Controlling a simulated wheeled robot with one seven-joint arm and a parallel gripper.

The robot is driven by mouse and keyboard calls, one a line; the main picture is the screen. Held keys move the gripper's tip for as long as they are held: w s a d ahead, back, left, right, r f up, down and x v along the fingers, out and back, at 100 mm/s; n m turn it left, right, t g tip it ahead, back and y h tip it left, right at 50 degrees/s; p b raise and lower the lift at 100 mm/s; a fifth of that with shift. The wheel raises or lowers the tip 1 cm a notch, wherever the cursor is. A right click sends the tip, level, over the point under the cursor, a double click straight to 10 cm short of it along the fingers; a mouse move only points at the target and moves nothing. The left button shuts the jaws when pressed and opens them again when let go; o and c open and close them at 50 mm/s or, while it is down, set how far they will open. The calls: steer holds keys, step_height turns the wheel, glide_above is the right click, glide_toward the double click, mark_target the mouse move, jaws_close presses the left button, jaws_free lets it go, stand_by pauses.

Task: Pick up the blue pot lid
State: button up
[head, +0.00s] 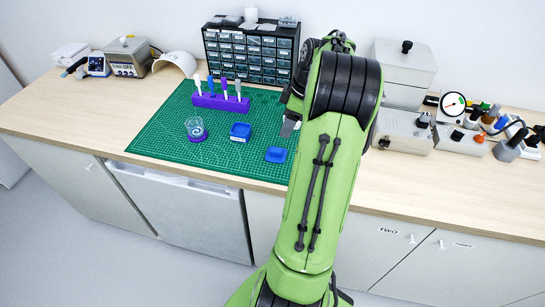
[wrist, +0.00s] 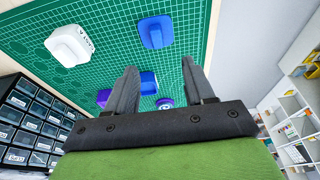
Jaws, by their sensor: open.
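The blue pot lid (head: 276,154) lies on the green cutting mat near its front edge, in the head view. In the wrist view the lid (wrist: 155,32) lies on the mat beyond my fingertips, apart from them. A blue pot (head: 240,132) with a white label stands to its left in the head view; in the wrist view the pot (wrist: 149,84) shows between my fingers. My gripper (wrist: 160,68) is open, with nothing between its fingers. In the head view my green arm hides most of my gripper.
A white lettered piece (wrist: 68,44) lies on the mat. A purple rack (head: 220,103) of upright tools and a clear cup (head: 195,129) stand on the green mat (head: 160,140). A drawer cabinet (head: 250,52) stands behind. Instruments stand at both ends.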

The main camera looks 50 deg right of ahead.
steer(key=b, duration=0.1)
glide_above(277, 149)
steer(key=s, duration=0.2)
step_height(277, 149, down, 6)
steer(key=shift+d, duration=0.15)
steer(key=x, duration=0.2)
steer(key=b+x, duration=0.1)
steer(key=x, duration=0.2)
steer(key=shift+w+d+f, duration=0.15)
steer(key=shift+w+f, duration=0.2)
steer(key=shift+r, duration=0.1)
steer(key=shift+c, duration=0.7)
jaws_close()
